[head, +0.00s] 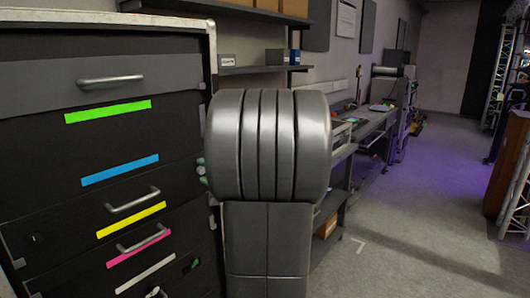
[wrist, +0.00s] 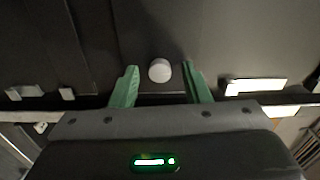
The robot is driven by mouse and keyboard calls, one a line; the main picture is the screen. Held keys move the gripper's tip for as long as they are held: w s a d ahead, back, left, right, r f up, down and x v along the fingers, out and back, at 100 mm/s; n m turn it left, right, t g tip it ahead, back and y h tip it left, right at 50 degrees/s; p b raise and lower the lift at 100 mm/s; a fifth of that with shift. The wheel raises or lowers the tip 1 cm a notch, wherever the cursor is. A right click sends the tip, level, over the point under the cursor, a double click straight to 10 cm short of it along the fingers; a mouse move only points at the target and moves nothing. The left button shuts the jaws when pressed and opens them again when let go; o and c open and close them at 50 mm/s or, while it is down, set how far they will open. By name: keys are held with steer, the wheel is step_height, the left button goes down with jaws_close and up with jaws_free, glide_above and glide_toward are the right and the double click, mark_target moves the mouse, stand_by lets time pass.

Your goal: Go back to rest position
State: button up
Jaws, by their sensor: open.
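My gripper (wrist: 160,68) shows in the wrist view with its two green fingers apart. A white round knob-like thing (wrist: 160,71) appears between the fingertips, in front of a dark surface. The fingers are not closed on it, and I cannot tell how far off it is. In the head view my own grey arm link fills the middle and hides what lies behind it. I cannot make out the gripper there.
A black drawer cabinet (head: 60,135) with coloured strips and metal handles stands close at left. A wall shelf (head: 262,69) holds small boxes. A workbench (head: 365,130) runs along the wall. Grey floor (head: 400,250) is open at right, with metal truss (head: 497,75) beyond.

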steer(key=n+p, duration=0.5)
steer(key=n, duration=0.3)
steer(key=shift+r, duration=0.1)
stand_by(0.8)
